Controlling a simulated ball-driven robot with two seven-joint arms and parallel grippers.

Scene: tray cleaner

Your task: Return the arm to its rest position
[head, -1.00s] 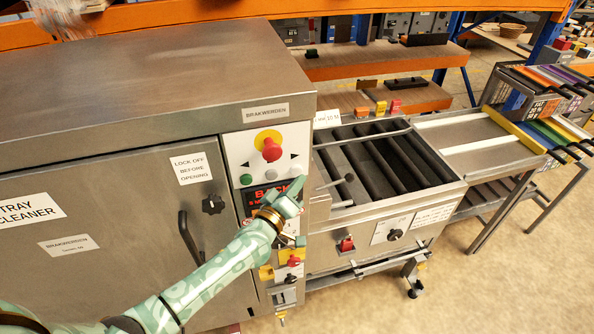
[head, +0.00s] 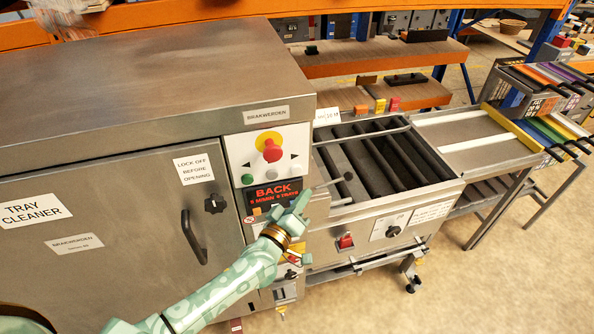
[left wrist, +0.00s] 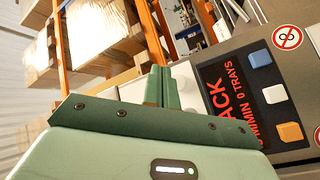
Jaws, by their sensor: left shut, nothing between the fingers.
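My left gripper (head: 293,210) is shut and empty. In the head view it is in front of the control panel of the tray cleaner (head: 150,80), just below and right of the black display (head: 274,192) that reads BACK in red. In the left wrist view my shut left gripper (left wrist: 160,85) points up past the display (left wrist: 230,100), with the panel filling the right side. I cannot tell the exact gap between the fingers and the panel. My right gripper is not in view.
A red knob (head: 272,152) on a yellow disc is above the display. A door handle (head: 193,237) sticks out left of my forearm. A lever (head: 338,182) and the roller conveyor (head: 437,195) are to the right. Open floor (head: 480,285) lies at lower right.

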